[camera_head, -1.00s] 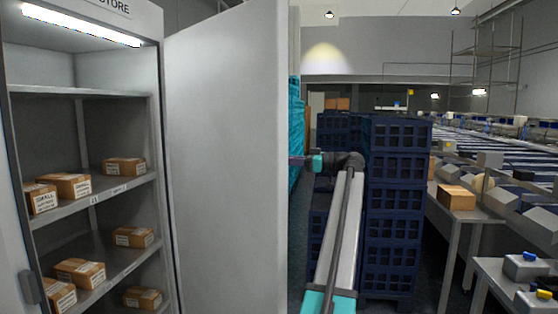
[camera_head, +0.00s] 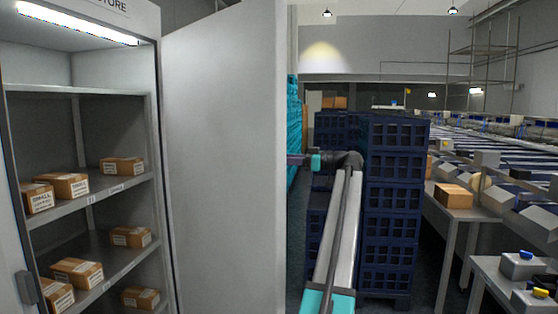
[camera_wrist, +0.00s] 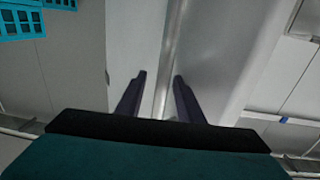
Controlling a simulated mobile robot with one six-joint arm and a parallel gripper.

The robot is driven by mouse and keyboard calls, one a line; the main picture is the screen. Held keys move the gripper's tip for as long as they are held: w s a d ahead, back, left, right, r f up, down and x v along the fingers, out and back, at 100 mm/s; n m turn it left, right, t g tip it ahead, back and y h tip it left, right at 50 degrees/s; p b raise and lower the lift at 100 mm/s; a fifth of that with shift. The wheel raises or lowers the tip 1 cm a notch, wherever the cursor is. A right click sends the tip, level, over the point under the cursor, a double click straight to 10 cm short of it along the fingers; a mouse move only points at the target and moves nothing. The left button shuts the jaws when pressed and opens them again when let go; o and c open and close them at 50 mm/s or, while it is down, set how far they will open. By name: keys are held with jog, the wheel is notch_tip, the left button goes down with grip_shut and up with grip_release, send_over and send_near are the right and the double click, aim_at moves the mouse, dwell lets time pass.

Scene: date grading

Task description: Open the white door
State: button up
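The white door (camera_head: 225,160) of the store cabinet stands swung wide open, to the right of the cabinet's shelves. No handle is clearly visible on the door.
The open cabinet (camera_head: 155,120) holds several small brown boxes (camera_head: 122,166) on its shelves. Stacked dark blue crates (camera_head: 395,170) stand just right of my arm. Teal crates (camera_head: 294,125) stand behind the door. Grey tables (camera_head: 468,213) are at the right.

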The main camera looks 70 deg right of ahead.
jog(key=p+v, duration=0.5)
jog(key=v, duration=0.8)
jog(key=shift+s, duration=0.4)
